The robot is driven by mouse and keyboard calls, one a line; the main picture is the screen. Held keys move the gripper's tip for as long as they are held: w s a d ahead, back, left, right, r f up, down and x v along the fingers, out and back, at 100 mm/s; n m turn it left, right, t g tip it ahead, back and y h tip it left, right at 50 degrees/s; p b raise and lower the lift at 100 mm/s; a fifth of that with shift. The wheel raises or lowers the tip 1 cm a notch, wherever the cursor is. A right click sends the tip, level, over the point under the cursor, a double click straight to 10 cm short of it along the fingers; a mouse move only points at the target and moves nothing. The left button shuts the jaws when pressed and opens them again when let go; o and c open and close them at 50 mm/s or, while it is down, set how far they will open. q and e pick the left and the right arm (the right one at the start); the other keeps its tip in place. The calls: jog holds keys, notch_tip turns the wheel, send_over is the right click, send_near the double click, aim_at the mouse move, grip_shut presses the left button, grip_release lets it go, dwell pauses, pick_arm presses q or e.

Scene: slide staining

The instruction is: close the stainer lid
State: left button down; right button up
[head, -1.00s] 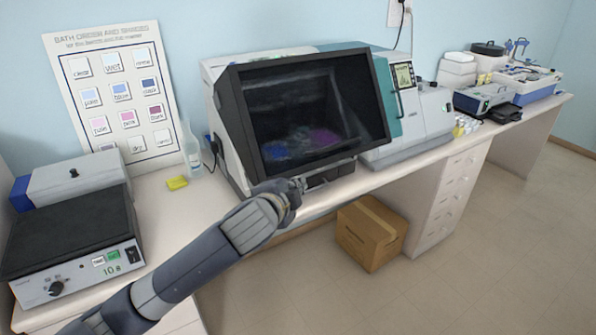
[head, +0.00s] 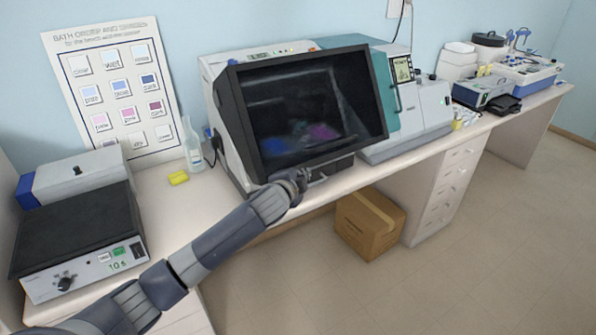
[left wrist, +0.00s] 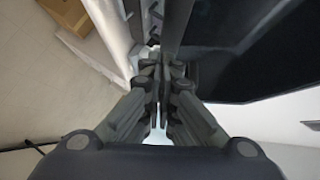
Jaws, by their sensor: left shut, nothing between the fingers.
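The stainer (head: 222,135) is a white machine at the back of the bench. Its lid (head: 310,105), a dark-framed see-through panel, stands out at a tilt from the body, above a dark lower front part. My left gripper (head: 316,177) is at the lid's lower edge, just below it, its tips partly hidden by the wrist. In the left wrist view my left gripper (left wrist: 163,72) is shut and empty. The lid's dark panel (left wrist: 250,45) is close on its right there; I cannot tell whether they touch. My right gripper is not in view.
A teal and white machine (head: 425,105) stands right of the stainer. A cardboard box (head: 370,225) is on the floor below. The floor at right is clear.

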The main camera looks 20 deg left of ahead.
pick_arm(q)
jog(key=shift+w+a+f, duration=0.35)
jog(key=shift+a, duration=0.2)
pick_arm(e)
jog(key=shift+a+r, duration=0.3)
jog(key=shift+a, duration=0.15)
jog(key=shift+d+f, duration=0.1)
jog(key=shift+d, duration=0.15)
